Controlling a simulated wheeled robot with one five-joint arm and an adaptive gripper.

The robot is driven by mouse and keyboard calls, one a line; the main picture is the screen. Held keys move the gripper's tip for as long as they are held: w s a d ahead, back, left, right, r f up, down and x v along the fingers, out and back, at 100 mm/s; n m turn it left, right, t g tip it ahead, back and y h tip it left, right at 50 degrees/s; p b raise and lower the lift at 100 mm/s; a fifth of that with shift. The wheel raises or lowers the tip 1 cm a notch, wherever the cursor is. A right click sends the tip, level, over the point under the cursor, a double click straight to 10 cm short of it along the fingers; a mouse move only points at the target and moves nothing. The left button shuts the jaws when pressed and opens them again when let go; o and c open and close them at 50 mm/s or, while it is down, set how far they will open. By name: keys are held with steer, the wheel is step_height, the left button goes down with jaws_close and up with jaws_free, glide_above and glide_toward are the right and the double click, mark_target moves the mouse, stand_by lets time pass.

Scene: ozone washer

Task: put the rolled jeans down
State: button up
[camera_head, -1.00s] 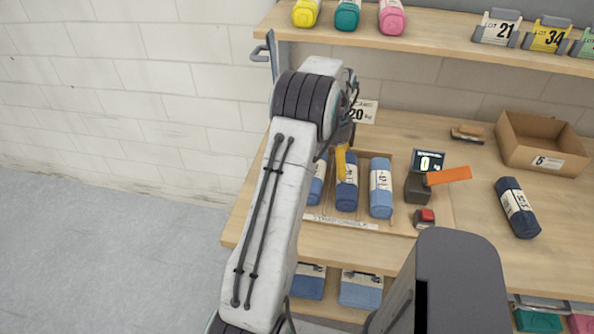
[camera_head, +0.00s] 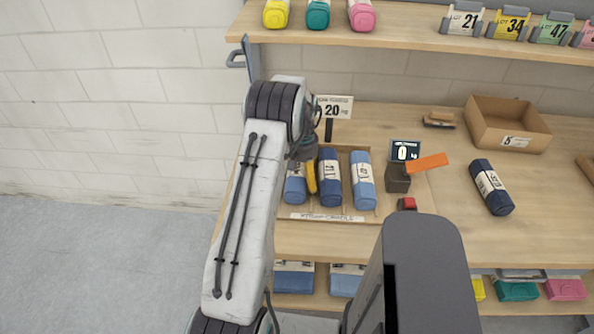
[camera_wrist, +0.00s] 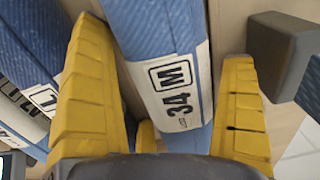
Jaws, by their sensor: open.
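Three rolled jeans lie side by side in a wooden tray (camera_head: 372,215) on the bench. The light blue left roll (camera_head: 293,190) is partly hidden by my gripper. The dark blue middle roll (camera_head: 330,163) and the lighter right roll (camera_head: 363,190) show to its right. My gripper (camera_head: 311,178) is open at the left roll. In the wrist view, its yellow fingers (camera_wrist: 162,45) stand apart on either side of a blue roll (camera_wrist: 150,25) with a white "34 M" band. Another roll (camera_wrist: 25,60) lies close beside the left finger.
A scale display (camera_head: 405,150) reading 0 and an orange-topped post (camera_head: 427,163) stand right of the tray. Farther right are a dark blue roll (camera_head: 492,187) and an open cardboard box (camera_head: 507,122). A dark grey block (camera_wrist: 285,50) is near the right finger.

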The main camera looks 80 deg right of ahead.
steer(key=shift+f, duration=0.3)
steer(key=c, duration=1)
steer(key=shift+c, duration=0.7)
steer(key=shift+r, duration=0.2)
